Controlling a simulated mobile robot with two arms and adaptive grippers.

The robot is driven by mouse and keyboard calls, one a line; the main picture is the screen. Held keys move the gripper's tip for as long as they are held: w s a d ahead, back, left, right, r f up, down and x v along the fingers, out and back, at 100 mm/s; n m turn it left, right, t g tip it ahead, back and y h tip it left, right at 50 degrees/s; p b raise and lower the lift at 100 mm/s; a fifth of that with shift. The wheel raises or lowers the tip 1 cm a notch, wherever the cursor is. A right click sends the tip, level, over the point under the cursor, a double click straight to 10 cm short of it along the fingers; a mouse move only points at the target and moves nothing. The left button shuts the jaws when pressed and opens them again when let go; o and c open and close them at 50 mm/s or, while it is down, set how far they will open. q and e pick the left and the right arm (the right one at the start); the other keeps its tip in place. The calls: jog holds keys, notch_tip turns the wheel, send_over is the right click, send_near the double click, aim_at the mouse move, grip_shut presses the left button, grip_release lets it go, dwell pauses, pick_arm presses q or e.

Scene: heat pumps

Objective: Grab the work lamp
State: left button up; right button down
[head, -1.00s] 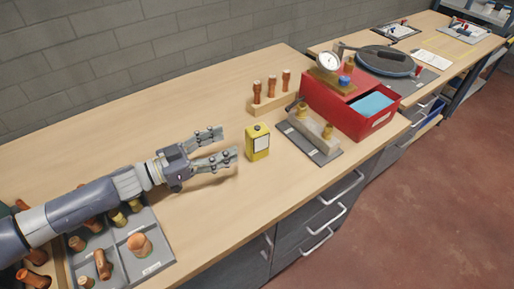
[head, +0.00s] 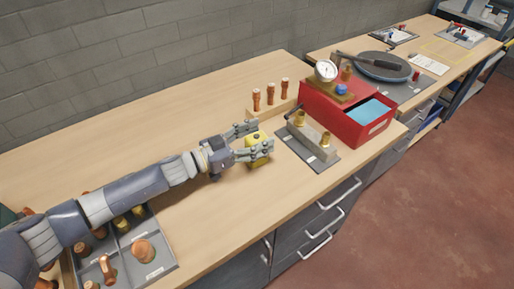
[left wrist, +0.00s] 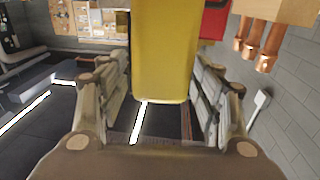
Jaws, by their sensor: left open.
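The work lamp is a small yellow box (head: 259,150) standing on the wooden bench in the head view. My left gripper (head: 256,141) has reached it, with one finger on the far side and one across the near side, partly hiding it. In the left wrist view the yellow lamp (left wrist: 165,50) fills the space between the two open fingers (left wrist: 165,95). Gaps show between the fingers and the lamp there, so the gripper is around it but open. My right gripper is not in view.
A grey plate with a metal block and brass fittings (head: 311,140) sits just right of the lamp. A wooden rack (head: 262,112) with copper pieces stands behind it. A red box (head: 352,122) is farther right. Bench front is clear.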

pick_arm(q)
jog(key=shift+a, duration=0.1)
jog(key=shift+c, duration=0.8)
grip_shut()
jog(key=shift+r, duration=0.2)
